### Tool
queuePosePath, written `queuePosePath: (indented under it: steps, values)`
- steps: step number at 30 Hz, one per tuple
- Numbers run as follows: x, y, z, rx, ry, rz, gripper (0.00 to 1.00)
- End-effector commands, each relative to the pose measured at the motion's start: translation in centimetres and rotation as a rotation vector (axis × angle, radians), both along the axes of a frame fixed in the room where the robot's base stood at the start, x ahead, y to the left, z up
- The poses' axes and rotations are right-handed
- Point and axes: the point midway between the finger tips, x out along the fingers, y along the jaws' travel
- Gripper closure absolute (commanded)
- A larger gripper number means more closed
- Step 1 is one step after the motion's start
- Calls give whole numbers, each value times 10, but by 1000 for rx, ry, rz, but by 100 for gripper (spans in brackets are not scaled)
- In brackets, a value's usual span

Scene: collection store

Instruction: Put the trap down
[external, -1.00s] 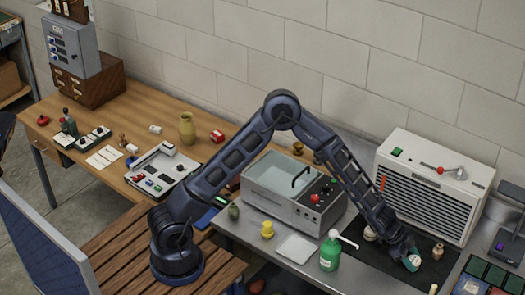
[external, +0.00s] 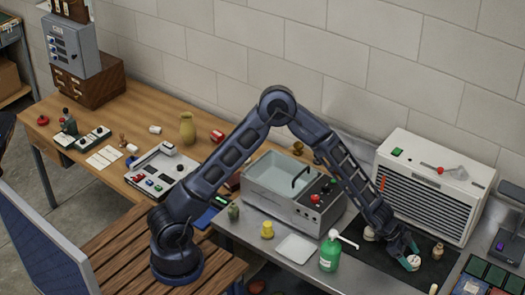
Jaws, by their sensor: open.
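A small pale round thing, seemingly the trap (external: 414,261), sits low at the right end of the black mat (external: 381,262) on the grey bench. My gripper (external: 412,258) is at the trap, pointing down, with its fingers open around or just beside it. Some teal shows at the fingertips. The fingers hide part of the trap, and I cannot tell whether they touch it.
A small tan bottle (external: 438,251) stands close right of my gripper, and a pale round object (external: 369,233) to its left. A white louvred unit (external: 432,187) stands behind the mat. A green pump bottle (external: 330,252) stands left of the mat.

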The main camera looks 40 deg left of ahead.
Motion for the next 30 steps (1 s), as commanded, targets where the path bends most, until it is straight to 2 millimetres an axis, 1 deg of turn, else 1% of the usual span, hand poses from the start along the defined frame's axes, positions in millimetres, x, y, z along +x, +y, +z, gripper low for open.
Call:
queuePosePath:
  steps: [3, 18, 24, 30]
  values:
    - [-1, 12, 13, -2, -2, 1, 30]
    - [-9, 54, 55, -1, -1, 1, 30]
    - [-11, 66, 66, -1, -1, 1, 30]
    - [-12, 71, 72, -1, -1, -1, 30]
